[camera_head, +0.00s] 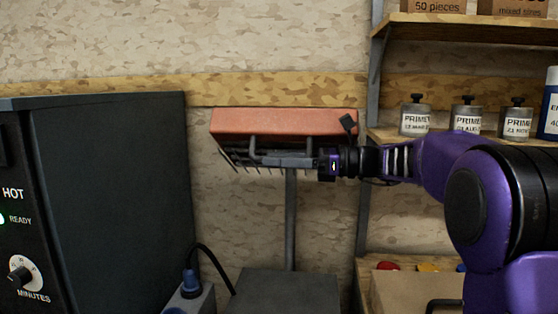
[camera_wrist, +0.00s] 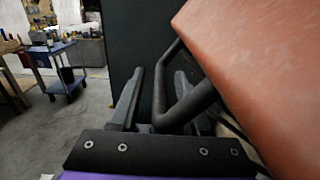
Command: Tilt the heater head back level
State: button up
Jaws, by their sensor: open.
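The heater head (camera_head: 285,121) is a red-orange box on a grey post (camera_head: 291,215), in front of the wall. A dark grille with thin prongs shows along its lower edge; its exact tilt is hard to judge. A dark bar handle (camera_head: 252,148) stands out at its front. My gripper (camera_head: 268,159) reaches in from the right, just below the red shell and at the handle. In the wrist view, my gripper (camera_wrist: 155,95) is open, and the bent handle (camera_wrist: 190,104) runs between or just over its fingers; contact is unclear. The red shell (camera_wrist: 260,75) fills the right side.
A dark oven-like cabinet (camera_head: 115,190) stands close on the left. Shelves with primer tins (camera_head: 467,117) are at the right. A blue plug (camera_head: 190,282) and cable lie below, beside the grey base (camera_head: 285,290). A blue cart (camera_wrist: 58,65) stands farther off on the floor.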

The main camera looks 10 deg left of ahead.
jog(key=shift+w, duration=0.1)
grip_shut()
dwell(1.2)
